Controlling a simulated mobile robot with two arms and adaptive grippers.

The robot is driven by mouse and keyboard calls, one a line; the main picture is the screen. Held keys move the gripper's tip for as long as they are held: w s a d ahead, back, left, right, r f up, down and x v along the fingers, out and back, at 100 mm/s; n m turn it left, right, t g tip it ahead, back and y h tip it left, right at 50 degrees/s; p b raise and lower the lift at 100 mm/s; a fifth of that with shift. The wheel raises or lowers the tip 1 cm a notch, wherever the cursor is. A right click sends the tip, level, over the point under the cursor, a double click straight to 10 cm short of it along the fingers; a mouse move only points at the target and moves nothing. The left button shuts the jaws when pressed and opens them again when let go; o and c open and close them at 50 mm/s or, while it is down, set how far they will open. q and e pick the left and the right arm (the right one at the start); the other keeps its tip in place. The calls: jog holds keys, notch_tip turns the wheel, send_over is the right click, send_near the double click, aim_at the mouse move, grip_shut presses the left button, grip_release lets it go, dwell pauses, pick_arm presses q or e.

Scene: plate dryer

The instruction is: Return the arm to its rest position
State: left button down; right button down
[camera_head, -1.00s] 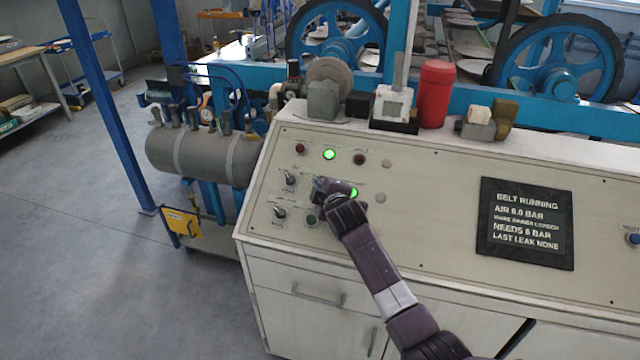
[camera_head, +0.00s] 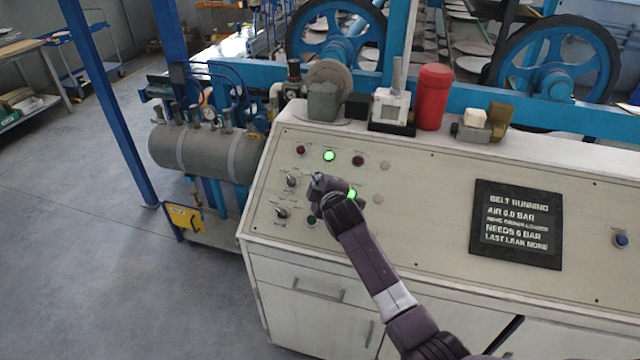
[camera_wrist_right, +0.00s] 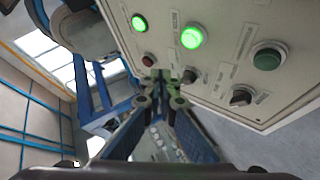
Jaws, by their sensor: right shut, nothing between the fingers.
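My right arm reaches in from the lower right of the head view. Its gripper (camera_head: 318,182) is over the left part of the sloped control panel (camera_head: 420,185), close to the knobs and lamps. In the right wrist view the gripper (camera_wrist_right: 162,78) is shut with nothing between its fingertips. Whether it touches the panel is hard to tell. A selector knob (camera_head: 291,181) is just left of the gripper, and another knob (camera_head: 282,212) is lower left. Two green lamps are lit, one above the gripper (camera_head: 329,156) and one beside it. My left gripper is not in view.
A black display (camera_head: 517,224) reads "BELT RUNNING" and "AIR 6.0 BAR". A red cylinder (camera_head: 432,97) and several small devices stand on the cabinet's top ledge. A grey air tank (camera_head: 205,150) stands at the left. Blue wheels (camera_head: 556,70) turn behind the cabinet.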

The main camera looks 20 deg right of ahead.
jog(key=shift+f, duration=0.1)
dwell(0.6)
